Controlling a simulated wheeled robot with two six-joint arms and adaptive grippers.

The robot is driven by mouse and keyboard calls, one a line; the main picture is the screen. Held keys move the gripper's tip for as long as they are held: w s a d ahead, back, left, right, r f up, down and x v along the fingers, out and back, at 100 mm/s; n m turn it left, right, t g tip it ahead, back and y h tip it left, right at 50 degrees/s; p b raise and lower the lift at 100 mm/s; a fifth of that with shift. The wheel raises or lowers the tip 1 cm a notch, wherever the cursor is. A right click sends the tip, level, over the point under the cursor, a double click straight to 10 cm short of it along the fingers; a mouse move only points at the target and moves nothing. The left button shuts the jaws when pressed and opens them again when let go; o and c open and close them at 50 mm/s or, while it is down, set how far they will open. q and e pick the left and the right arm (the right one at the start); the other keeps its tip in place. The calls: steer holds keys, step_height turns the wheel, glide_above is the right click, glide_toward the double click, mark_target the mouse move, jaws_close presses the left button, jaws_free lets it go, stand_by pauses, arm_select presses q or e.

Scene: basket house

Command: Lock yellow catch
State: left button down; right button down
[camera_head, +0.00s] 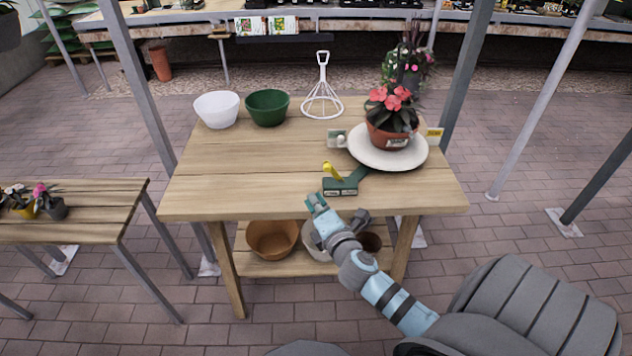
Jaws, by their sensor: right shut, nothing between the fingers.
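The yellow catch (328,168) sticks up on a dark green block (341,187) near the front edge of the wooden table, right of its middle. A green arm runs from the block toward a round white turntable plate (414,157). My right gripper (316,203) is shut and empty at the table's front edge, a little in front and left of the green block, apart from the catch. Whether the catch is locked is too small to tell. My left gripper is out of view.
A potted plant with pink flowers (391,113) stands on the plate. A white bowl (217,109), a green bowl (267,107) and a white wire stand (322,95) are at the back of the table. The table's left half (235,170) is clear. Brown pots (272,238) sit on the lower shelf.

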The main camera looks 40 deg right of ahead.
mark_target(334, 175)
steer(key=b+x, duration=0.1)
steer(key=x, duration=0.8)
steer(key=d, duration=0.1)
steer(key=s+d+r+p, duration=0.1)
steer(key=shift+s+d+r, duration=0.2)
steer(key=shift+s+d, duration=0.1)
steer(key=shift+s, duration=0.05)
steer(key=shift+s+d+r, duration=0.15)
steer(key=shift+s+d, duration=0.1)
steer(key=shift+s, duration=0.05)
steer(key=shift+w, duration=0.15)
